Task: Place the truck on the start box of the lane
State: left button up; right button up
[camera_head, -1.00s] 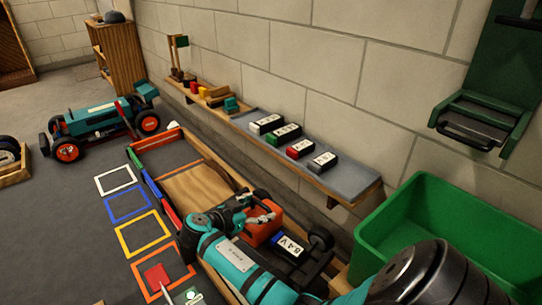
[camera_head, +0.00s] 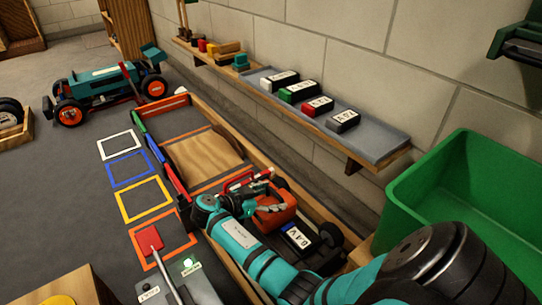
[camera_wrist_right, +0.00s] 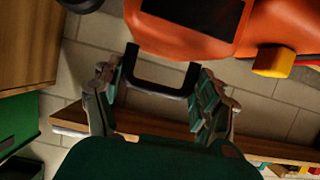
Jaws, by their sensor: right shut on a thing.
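The orange truck (camera_head: 279,213) is in the near part of the wooden-walled lane (camera_head: 292,201), with a battery marked 8.4V (camera_head: 297,237) on its near end. My right gripper (camera_head: 262,203) is at the truck's body; my arm hides part of it. In the right wrist view, the gripper's fingers (camera_wrist_right: 160,88) are at the two sides of a black handle (camera_wrist_right: 157,91) on the orange body (camera_wrist_right: 180,38). Whether the wheels touch the lane floor cannot be told. I cannot tell which marking is the start box. My left gripper is not in view.
A sand patch (camera_head: 203,158) lies farther along the lane. Coloured floor squares and a grey control box (camera_head: 190,287) with a red-topped lever (camera_head: 150,240) stand left of it. A battery shelf (camera_head: 365,137) and green bin (camera_head: 470,190) are right. A teal racecar (camera_head: 105,86) stands far left.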

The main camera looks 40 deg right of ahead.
aim_at(282, 214)
jog(key=shift+w+f+b, duration=0.1)
jog(key=shift+f+b, duration=1.25)
jog(key=shift+f, duration=0.45)
jog(key=shift+f+b, duration=0.45)
jog(key=shift+f, duration=0.2)
jog(key=o, duration=1.7)
jog(key=shift+f, duration=0.1)
